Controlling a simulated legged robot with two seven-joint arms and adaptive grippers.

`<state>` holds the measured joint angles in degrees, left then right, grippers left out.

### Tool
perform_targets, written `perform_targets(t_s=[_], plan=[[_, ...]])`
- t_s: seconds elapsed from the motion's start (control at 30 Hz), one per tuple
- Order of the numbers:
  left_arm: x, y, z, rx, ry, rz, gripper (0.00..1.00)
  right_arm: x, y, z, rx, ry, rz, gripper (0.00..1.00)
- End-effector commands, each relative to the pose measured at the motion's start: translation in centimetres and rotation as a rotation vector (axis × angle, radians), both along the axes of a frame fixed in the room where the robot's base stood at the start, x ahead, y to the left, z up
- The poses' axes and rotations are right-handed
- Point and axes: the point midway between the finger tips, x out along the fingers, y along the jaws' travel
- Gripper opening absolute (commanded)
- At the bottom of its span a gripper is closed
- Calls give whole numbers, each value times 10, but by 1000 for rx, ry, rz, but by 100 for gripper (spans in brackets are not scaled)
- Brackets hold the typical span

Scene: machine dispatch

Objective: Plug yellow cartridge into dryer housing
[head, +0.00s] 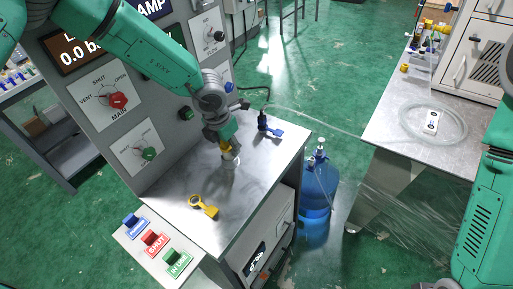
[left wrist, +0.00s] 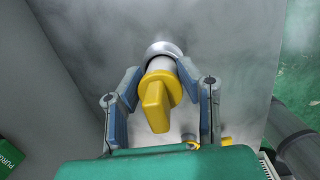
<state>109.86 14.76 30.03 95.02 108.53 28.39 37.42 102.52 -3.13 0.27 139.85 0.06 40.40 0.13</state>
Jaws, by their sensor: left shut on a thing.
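My left gripper (head: 226,148) is shut on the yellow cartridge (head: 227,154) above the grey metal bench top. In the left wrist view the yellow cartridge (left wrist: 157,103), with a flat grip tab and round flange, sits between the two blue-grey fingers of the left gripper (left wrist: 158,78). Its grey cylindrical body points at a round metal housing (left wrist: 164,47), which also shows under the gripper in the head view (head: 230,166). I cannot tell how deep the cartridge sits in it. My right gripper is out of view.
A yellow ring-shaped piece with a tab (head: 203,206) lies on the bench (head: 255,185) in front. A control panel (head: 130,105) rises at left. A blue water bottle (head: 319,190) stands right of the bench.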

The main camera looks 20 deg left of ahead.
Motion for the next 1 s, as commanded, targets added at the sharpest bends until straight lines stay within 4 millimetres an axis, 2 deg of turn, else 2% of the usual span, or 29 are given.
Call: perform_targets(t_s=[0.03, 1.0], plan=[[-5, 6, -10, -5, 16, 13, 0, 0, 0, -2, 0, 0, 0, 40], [-5, 7, -22, -5, 17, 13, 0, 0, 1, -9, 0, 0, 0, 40]])
